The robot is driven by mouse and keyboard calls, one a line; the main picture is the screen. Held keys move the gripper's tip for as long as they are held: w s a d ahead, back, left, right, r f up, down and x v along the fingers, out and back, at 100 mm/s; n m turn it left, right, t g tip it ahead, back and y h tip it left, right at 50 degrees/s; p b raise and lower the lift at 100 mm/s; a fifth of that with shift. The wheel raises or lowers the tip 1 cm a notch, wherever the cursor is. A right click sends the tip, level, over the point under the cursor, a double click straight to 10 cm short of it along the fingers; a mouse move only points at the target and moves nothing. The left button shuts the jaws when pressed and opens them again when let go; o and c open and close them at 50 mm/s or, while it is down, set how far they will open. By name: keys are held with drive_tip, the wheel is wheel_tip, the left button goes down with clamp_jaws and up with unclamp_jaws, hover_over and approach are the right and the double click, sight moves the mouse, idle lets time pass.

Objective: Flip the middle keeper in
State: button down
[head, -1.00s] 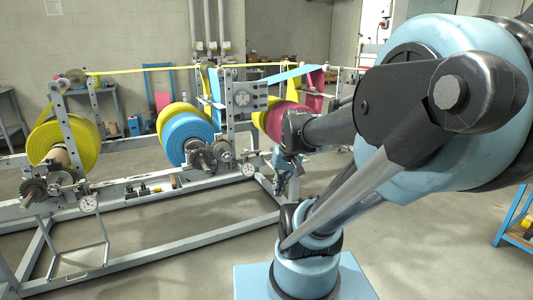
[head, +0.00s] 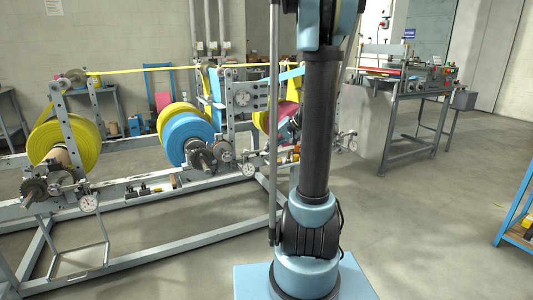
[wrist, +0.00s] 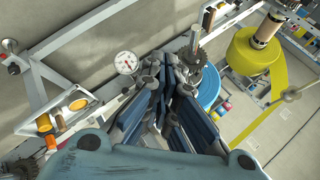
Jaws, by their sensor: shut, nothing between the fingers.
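The middle station carries a blue roll (head: 188,135) with a yellow roll behind it. Dark and grey hub hardware (head: 200,158) sits on its near side, and I cannot pick out the middle keeper or its position there. In the wrist view my gripper (wrist: 168,80) is shut and empty, its dark blue fingers pointing toward the frame. A toothed gear (wrist: 192,60) and the edge of the blue roll (wrist: 208,88) show beyond the fingers, and the fingers cover part of the hardware. In the head view my arm hides the gripper.
A yellow roll (head: 66,145) hangs at the left station, with a dial gauge (head: 88,204) near it. A red roll (head: 287,112) is partly behind my arm. A bench machine (head: 410,75) stands at right; floor between is clear.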

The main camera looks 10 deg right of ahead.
drive_tip(key=w+d+f+m+t+y, duration=0.1)
drive_tip(key=w+d+f+t, duration=0.1)
drive_tip(key=w+d, duration=0.4)
drive_tip(key=w+d+f+m+t+y, duration=0.1)
drive_tip(key=w+d+f, duration=0.4)
drive_tip(key=w, duration=0.6)
drive_tip(key=shift+d+t+y, duration=0.65)
drive_tip(key=shift+t+y, duration=0.05)
drive_tip(key=shift+w, duration=0.2)
approach(259, 151)
drive_tip(key=shift+x, duration=2.55)
drive_tip(key=shift+r, duration=0.15)
